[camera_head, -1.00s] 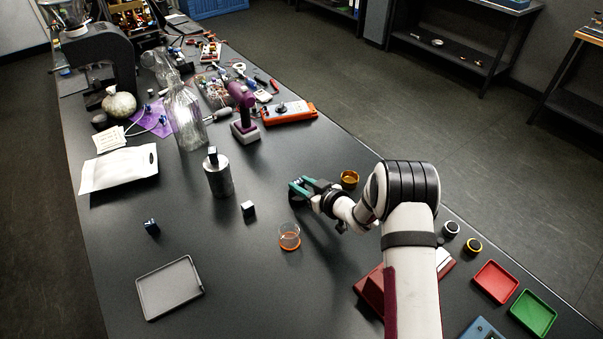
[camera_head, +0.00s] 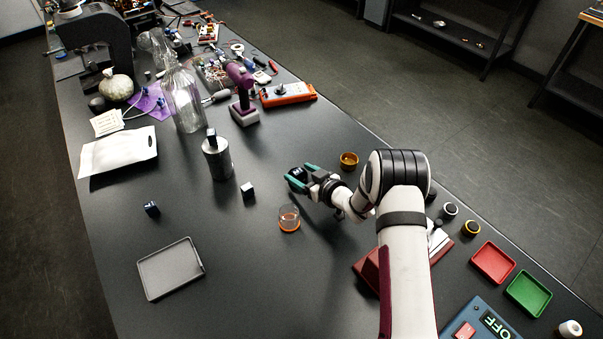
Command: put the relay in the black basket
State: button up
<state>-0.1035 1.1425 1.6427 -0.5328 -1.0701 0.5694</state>
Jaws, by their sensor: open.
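My gripper (camera_head: 303,177) has teal fingertips and is open, low over the middle of the table, pointing left. A dark patch shows between its fingers; I cannot tell whether it is an object or part of the gripper. Several small block-like parts could be the relay: a dark blue-black cube (camera_head: 152,208) on the left, a pale-topped dark cube (camera_head: 248,190) left of my gripper, and a small dark block (camera_head: 211,138) on top of a metal cylinder (camera_head: 218,160). I cannot tell which is the relay. No black basket is clearly visible; a shallow grey tray (camera_head: 171,284) lies at the front left.
A clear cup with an orange base (camera_head: 289,219) stands just below my gripper, and an amber cup (camera_head: 348,160) behind it. Red (camera_head: 493,263) and green (camera_head: 529,294) trays lie at the right edge. Bottles and tools crowd the far end. The front middle is clear.

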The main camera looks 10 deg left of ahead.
jog(key=shift+r, duration=0.1)
dwell(0.3)
notch_tip(320, 180, up, 7)
dwell(0.4)
